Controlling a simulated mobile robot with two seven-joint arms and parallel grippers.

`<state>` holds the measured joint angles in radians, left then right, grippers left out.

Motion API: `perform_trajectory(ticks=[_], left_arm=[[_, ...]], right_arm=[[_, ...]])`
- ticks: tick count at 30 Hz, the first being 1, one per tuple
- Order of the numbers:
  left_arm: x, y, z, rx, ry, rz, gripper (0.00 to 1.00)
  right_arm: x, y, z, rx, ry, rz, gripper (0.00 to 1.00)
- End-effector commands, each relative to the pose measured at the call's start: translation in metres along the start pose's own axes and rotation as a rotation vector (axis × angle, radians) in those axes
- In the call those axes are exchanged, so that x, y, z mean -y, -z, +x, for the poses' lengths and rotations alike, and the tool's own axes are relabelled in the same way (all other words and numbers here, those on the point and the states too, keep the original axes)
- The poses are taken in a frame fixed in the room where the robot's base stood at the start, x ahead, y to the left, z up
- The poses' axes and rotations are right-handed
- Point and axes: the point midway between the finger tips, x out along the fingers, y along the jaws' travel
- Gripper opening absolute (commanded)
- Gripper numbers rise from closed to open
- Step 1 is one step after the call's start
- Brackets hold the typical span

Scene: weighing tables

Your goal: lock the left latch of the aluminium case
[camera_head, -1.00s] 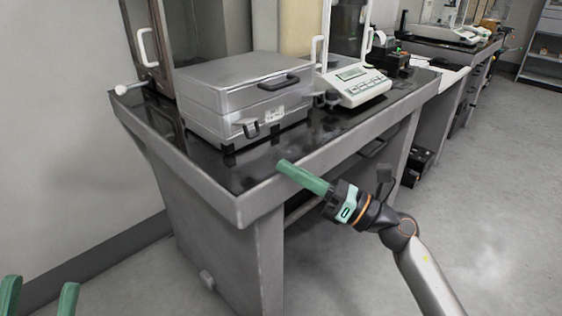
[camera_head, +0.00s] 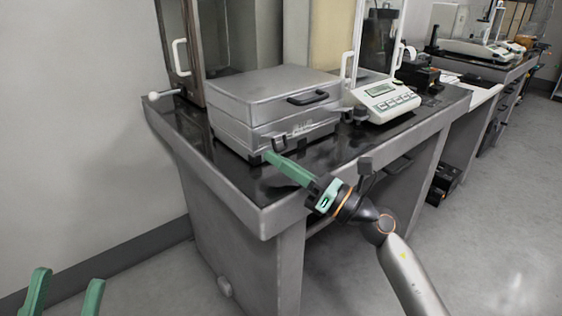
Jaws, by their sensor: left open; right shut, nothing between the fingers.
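The closed aluminium case (camera_head: 262,97) stands on the dark top of the near table, its black handle (camera_head: 308,97) on the front side. The left latch (camera_head: 279,144) is a dark fitting low on the front, near the left corner. My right gripper (camera_head: 270,157) is shut and empty, its green fingertips just below and in front of that latch. I cannot tell whether they touch the case or whether the latch is locked. My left gripper (camera_head: 66,282) is open and empty at the bottom left, far from the case.
A white balance (camera_head: 383,100) stands close to the right of the case, before a glass-fronted enclosure. A white-knobbed rod (camera_head: 156,96) sticks out at the table's left corner. The table's raised grey rim (camera_head: 285,208) runs below my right gripper. Open floor lies to the right.

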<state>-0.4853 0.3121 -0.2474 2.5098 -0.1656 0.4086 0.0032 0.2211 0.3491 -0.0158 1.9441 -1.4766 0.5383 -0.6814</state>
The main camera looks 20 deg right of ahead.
Motion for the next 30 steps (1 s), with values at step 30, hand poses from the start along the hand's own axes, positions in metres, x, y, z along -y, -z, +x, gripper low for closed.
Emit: perform_trajectory(ticks=[30], left_arm=[[0.012,0.021,0.019,-0.008,0.005,0.047,0.50]], right_arm=[[-0.001,-0.004,0.001,-0.049,0.024,0.019,0.00]])
